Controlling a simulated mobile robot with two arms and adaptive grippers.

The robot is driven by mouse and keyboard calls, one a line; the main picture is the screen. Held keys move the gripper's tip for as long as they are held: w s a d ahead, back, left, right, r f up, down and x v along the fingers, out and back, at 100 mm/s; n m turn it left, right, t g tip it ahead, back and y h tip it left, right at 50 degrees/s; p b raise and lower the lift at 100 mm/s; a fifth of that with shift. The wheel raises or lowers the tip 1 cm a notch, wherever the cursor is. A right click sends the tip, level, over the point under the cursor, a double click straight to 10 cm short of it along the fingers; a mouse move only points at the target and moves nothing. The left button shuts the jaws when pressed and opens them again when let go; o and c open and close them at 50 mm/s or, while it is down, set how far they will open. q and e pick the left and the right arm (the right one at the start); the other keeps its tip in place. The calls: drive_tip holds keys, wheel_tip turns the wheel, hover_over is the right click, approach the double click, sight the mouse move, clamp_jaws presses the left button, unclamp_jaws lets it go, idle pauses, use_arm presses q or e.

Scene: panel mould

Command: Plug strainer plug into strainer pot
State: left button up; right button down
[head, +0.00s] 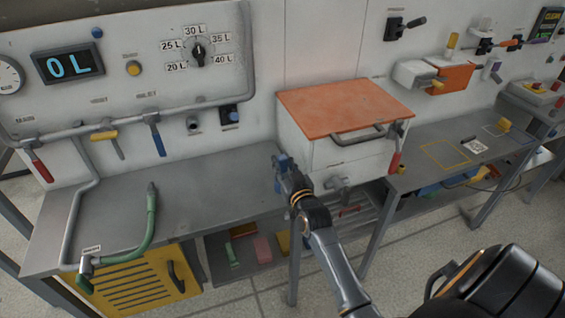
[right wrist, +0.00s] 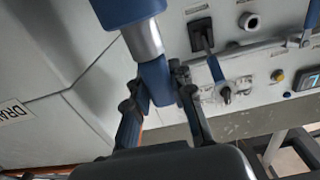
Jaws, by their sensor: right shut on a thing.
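My right gripper (head: 284,172) is in front of the left side of the white box with the orange lid. In the right wrist view its fingers (right wrist: 162,88) are shut on a blue piece (right wrist: 157,78) joined to a bare metal cylinder (right wrist: 146,38) and a wider blue end (right wrist: 128,10); I take this for the strainer plug. In the head view only a small blue part of the plug (head: 282,160) shows above the gripper. A short, open, round grey fitting (head: 193,124) on the wall panel may be the strainer pot; its label is too small to read. My left gripper is out of view.
The white box with an orange lid (head: 345,102) stands close right of the gripper. A grey bench (head: 190,185) lies left, mostly clear, with a green hose (head: 145,232). Pipes and coloured levers (head: 155,138) stick out from the panel. Another bench (head: 440,140) is at right.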

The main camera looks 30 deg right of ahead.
drive_tip(key=shift+f+b, duration=0.85)
drive_tip(key=shift+f, duration=0.45)
drive_tip(key=c, duration=1.1)
unclamp_jaws()
drive_tip(key=v, duration=1.2)
